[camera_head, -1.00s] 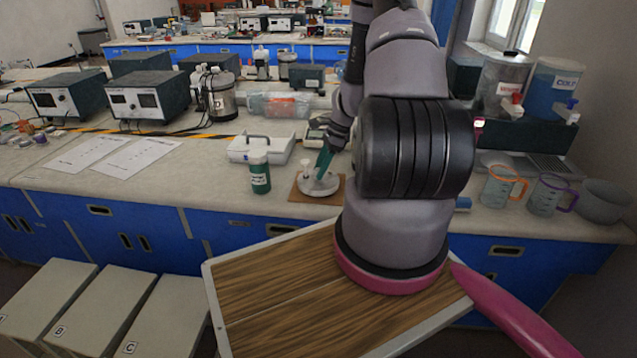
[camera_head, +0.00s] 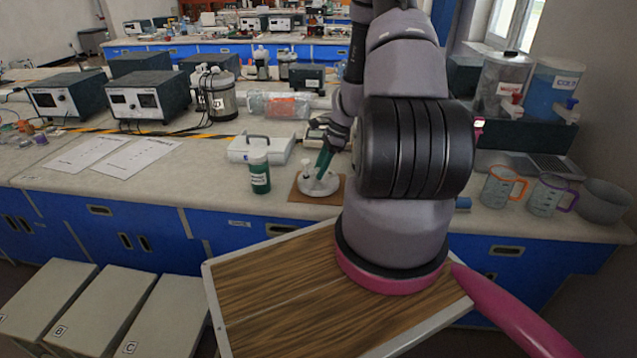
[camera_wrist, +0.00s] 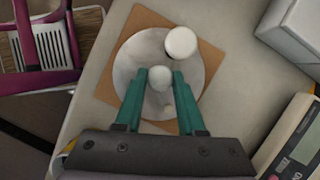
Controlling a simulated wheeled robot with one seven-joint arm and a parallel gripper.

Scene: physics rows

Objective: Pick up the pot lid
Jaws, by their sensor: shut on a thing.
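The pot lid (camera_head: 318,187) is a round grey-white disc lying on a brown square board (camera_head: 299,196) on the bench. In the wrist view the lid (camera_wrist: 133,55) is seen from above on the board (camera_wrist: 206,60). A white round knob (camera_wrist: 160,77) on it sits between the two green fingers of my gripper (camera_wrist: 160,80). My gripper (camera_head: 324,161) comes down at a slant and is shut on the knob. A second white rounded piece (camera_wrist: 181,43) stands beside the knob, outside the fingers; it shows in the head view (camera_head: 306,167) too.
A green bottle with a white cap (camera_head: 260,172) stands left of the board. A white box with a handle (camera_head: 262,147) and a scale (camera_wrist: 297,148) stand behind. Measuring jugs (camera_head: 497,190) stand at the right. The bench front left of the bottle is clear.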

